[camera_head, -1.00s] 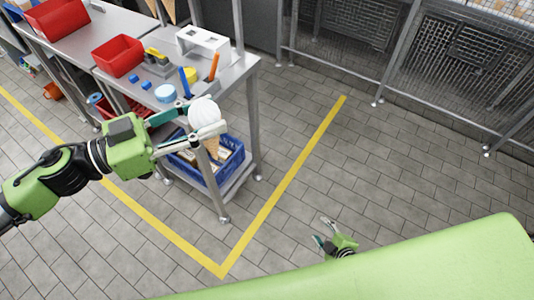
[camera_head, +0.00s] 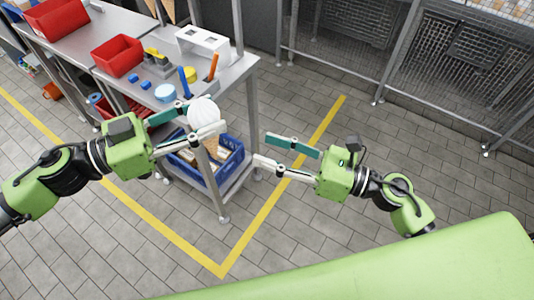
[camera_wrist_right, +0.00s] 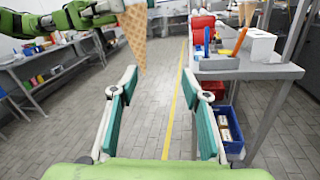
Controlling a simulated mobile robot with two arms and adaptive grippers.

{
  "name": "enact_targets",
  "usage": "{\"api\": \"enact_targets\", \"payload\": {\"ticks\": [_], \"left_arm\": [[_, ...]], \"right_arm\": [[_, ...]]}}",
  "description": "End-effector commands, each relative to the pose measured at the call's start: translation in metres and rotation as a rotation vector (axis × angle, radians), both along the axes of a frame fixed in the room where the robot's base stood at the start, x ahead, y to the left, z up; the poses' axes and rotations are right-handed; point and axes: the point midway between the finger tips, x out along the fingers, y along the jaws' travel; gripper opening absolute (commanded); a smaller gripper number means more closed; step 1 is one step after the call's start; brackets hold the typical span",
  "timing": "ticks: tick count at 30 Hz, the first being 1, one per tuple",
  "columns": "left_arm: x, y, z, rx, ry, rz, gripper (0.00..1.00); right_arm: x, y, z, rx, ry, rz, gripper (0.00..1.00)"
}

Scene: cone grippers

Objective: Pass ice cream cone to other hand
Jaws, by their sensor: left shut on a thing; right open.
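The ice cream cone (camera_head: 203,112) has a white scoop on top and a tan cone pointing down. My left gripper (camera_head: 200,120) is shut on it around the scoop and holds it in the air in front of the workbench. My right gripper (camera_head: 268,149) is open and empty, to the right of the cone and pointing left at it, with a gap between them. In the right wrist view the tan cone (camera_wrist_right: 136,38) hangs ahead, above and beyond the open fingers (camera_wrist_right: 160,90); the top of the scoop is cut off there.
A metal workbench (camera_head: 226,82) with red bins (camera_head: 118,55), a white holder (camera_head: 203,42) and small tools stands behind the left gripper. A blue crate (camera_head: 232,168) sits on its lower shelf. The tiled floor to the right is clear up to the mesh fence (camera_head: 350,38).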

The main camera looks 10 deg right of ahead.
Motion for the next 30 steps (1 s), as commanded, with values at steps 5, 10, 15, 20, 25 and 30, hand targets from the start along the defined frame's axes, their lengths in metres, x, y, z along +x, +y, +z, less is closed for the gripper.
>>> {"api": "enact_targets", "payload": {"ticks": [5, 10, 15, 20, 25, 30], "left_arm": [[0.000, 0.000, 0.000, 0.000, 0.000, 0.000, 0.28], [0.000, 0.000, 0.000, 0.000, 0.000, 0.000, 0.28], [0.000, 0.000, 0.000, 0.000, 0.000, 0.000, 0.28], [0.000, 0.000, 0.000, 0.000, 0.000, 0.000, 0.28], [0.000, 0.000, 0.000, -0.001, 0.000, 0.000, 0.28], [0.000, 0.000, 0.000, -0.001, 0.000, 0.000, 0.28]], "right_arm": [[-0.021, 0.015, 0.019, -0.111, -0.141, 0.072, 0.43], [-0.021, 0.026, 0.023, -0.131, -0.171, 0.087, 0.43], [-0.007, 0.050, 0.024, -0.128, -0.171, 0.086, 0.43], [0.009, 0.077, 0.024, -0.125, -0.170, 0.084, 0.43], [0.022, 0.102, 0.023, -0.127, -0.167, 0.084, 0.43], [0.031, 0.117, 0.022, -0.127, -0.165, 0.083, 0.43]]}}
